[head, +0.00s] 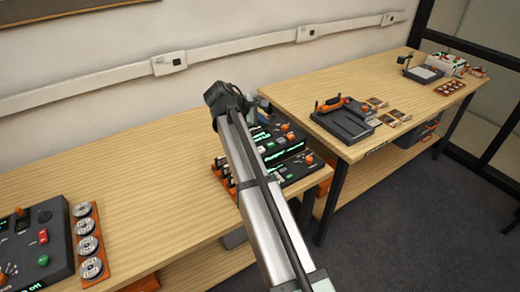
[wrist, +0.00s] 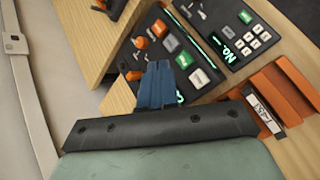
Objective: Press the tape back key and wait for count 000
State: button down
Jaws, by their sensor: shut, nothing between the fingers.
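A dark control deck (head: 291,172) with green-lit displays, keys and orange knobs sits at the right end of the near bench, partly behind my arm. I cannot read which key is tape back, nor any count. My gripper (wrist: 156,68) has its blue fingers together and empty, over the deck's lower left part in the wrist view. The fingers hide some of the panel, and I cannot tell whether they touch a key. In the head view the fingertips are hidden.
An orange holder with a labelled item (wrist: 264,112) stands beside the deck. Another control box (head: 35,240) and an orange rack of round reels (head: 88,243) are at the lower left. A second bench (head: 375,85) with other devices stands to the right. The near bench's middle is bare.

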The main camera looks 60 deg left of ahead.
jog(key=shift+s+a+r, duration=0.3)
jog(key=shift+s, duration=0.2)
jog(key=shift+f, duration=0.1)
jog(key=shift+f, duration=4.3)
jog(key=shift+f, duration=0.9)
jog(key=shift+r, duration=0.9)
jog(key=shift+r, duration=2.5)
